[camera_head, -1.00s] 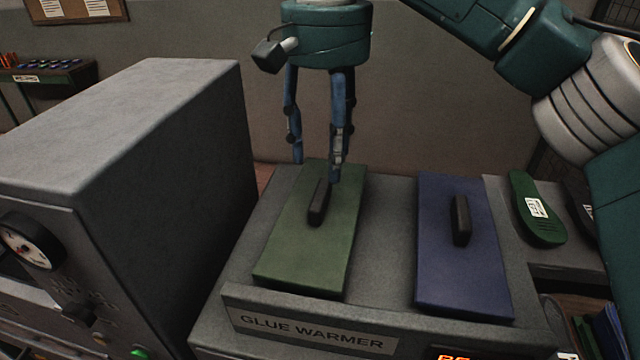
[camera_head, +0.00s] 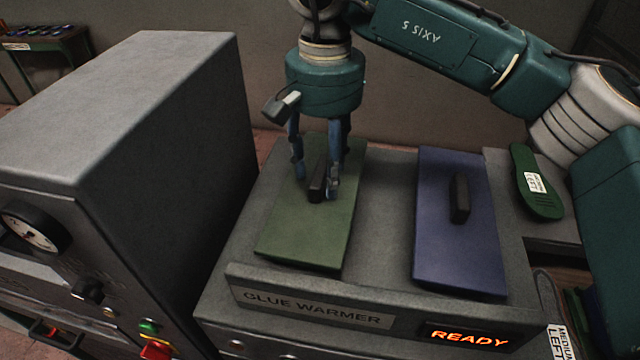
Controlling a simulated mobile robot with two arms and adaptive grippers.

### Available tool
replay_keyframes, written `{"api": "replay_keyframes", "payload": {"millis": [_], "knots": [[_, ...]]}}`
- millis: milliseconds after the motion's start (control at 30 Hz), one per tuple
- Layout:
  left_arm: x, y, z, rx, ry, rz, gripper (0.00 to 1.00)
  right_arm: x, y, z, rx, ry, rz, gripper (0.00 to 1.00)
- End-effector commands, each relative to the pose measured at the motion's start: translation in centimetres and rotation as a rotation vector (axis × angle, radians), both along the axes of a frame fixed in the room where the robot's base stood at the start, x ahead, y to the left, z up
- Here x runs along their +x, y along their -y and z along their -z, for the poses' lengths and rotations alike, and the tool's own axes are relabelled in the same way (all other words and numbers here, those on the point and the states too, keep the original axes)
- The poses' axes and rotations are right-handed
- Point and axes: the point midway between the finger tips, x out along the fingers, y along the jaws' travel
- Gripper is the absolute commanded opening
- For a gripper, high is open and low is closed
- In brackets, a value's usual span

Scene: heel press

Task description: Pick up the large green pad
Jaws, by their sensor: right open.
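A large green pad (camera_head: 306,235) lies flat on the left part of the glue warmer. Its dark handle (camera_head: 317,181) stands up from its middle. My right gripper (camera_head: 315,196) points down over the pad with its fingers open, one on each side of the handle. The fingertips are low, close to the pad's top; I cannot tell whether they touch the handle. My left gripper does not show.
A blue pad (camera_head: 457,250) with a dark handle lies to the right on the glue warmer (camera_head: 385,240). The warmer's display reads READY (camera_head: 470,338). A large grey machine (camera_head: 120,120) stands close on the left. A green sole (camera_head: 537,185) lies at the far right.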

Motion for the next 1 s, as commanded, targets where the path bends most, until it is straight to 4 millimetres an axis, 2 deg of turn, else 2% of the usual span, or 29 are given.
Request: {"api": "replay_keyframes", "payload": {"millis": [100, 333, 367, 500, 600, 1000], "knots": [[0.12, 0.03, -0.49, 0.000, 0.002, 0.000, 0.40, -0.06, 0.00, 0.96, 0.000, -0.001, -0.001, 0.49], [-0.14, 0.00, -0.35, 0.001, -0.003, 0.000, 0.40, -0.02, -0.03, 1.23, 0.001, 0.001, 0.000, 0.49], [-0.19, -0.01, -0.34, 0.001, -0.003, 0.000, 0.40, -0.02, -0.03, 1.23, 0.001, 0.001, 0.000, 0.45], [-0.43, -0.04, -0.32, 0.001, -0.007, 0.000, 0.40, -0.02, -0.03, 1.22, 0.001, 0.000, 0.000, 0.17], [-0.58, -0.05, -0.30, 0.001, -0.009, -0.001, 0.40, -0.02, -0.04, 1.21, 0.001, 0.000, 0.000, 0.00], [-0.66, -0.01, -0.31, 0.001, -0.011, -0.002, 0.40, 0.03, -0.07, 0.95, 0.003, 0.004, 0.000, 0.00]]}}
